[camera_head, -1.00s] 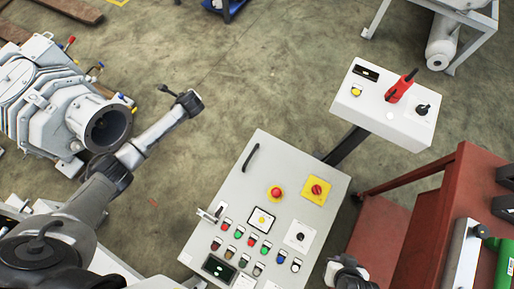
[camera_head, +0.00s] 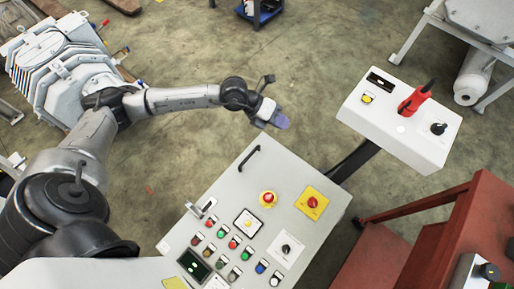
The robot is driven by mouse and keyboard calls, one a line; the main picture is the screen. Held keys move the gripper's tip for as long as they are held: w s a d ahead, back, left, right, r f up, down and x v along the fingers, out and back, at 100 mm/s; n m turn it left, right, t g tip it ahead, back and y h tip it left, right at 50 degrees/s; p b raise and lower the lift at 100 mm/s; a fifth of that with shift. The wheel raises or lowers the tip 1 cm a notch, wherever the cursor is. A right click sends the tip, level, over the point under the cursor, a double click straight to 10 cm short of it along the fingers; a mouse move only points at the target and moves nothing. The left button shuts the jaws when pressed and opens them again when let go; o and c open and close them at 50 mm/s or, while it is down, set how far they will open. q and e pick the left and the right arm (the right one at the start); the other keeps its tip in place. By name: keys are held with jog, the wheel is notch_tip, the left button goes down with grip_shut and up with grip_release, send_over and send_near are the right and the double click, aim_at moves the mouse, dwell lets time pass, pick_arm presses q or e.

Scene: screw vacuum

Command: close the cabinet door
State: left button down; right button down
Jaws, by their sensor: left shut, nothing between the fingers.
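The light grey control cabinet (camera_head: 225,190) stands at the bottom centre, its button-covered face towards me. A black bar handle (camera_head: 249,158) is near its upper left edge, and a metal latch (camera_head: 202,208) is on its left edge. Whether this face is the door, and how far it stands open, I cannot tell. My left gripper (camera_head: 279,120) is shut and empty, just beyond the cabinet's upper edge, above and to the right of the bar handle in the picture. It appears apart from the cabinet. My right gripper is out of view.
A white control box (camera_head: 400,118) with a red handle stands on a dark post at the upper right. A red bench (camera_head: 440,240) is at the lower right. A grey machine (camera_head: 60,65) stands at the upper left. Open concrete floor lies beyond the cabinet.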

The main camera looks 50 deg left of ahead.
pick_arm(q)
jog(key=s+a+f+n+g+y, duration=0.6)
jog(key=s+a+n+y, duration=0.1)
jog(key=n, duration=1)
notch_tip(320, 180, down, 14)
jog(key=b, duration=0.7)
jog(key=shift+d+r, duration=0.15)
jog(key=shift+d, duration=0.15)
